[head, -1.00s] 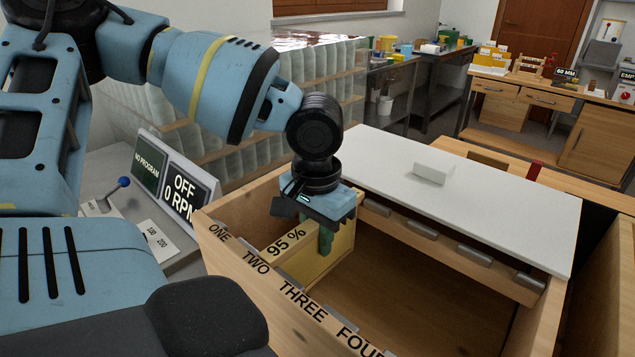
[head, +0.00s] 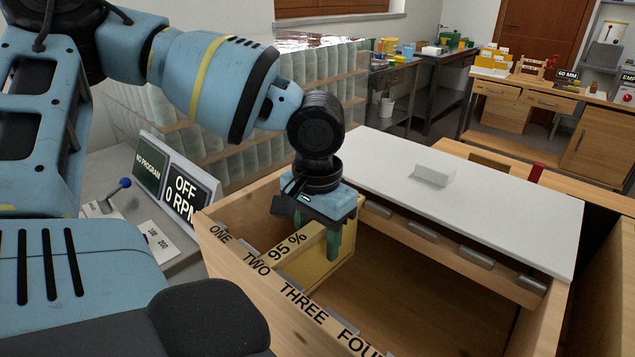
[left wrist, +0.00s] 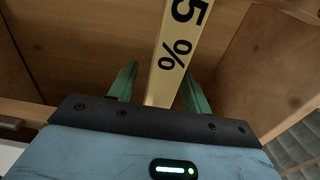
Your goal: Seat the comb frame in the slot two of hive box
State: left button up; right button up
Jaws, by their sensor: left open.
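The comb frame (head: 322,262), yellowish with "95 %" on its wooden top bar, hangs upright inside the wooden hive box (head: 228,262). The near end of its bar is by the label TWO (head: 256,258) on the box's near wall, about level with the rim; its far end is hidden under my gripper. My left gripper (head: 316,230) is over the far part of the bar, open, one green finger on each side. In the left wrist view the bar (left wrist: 178,50) passes between the spread fingers, with a visible gap to the left one. My right gripper is not in view.
A white lid (head: 480,195) with a pale block (head: 435,174) covers the box's far side. Slots three and four look empty, with bare floor (head: 430,290) below. A control panel (head: 168,180) reading OFF 0 RPM stands left of the box.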

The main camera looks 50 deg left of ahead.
pick_arm(q)
notch_tip(320, 180, up, 7)
jog(key=shift+r+p, duration=0.1)
jog(key=shift+p, duration=0.2)
dwell(0.8)
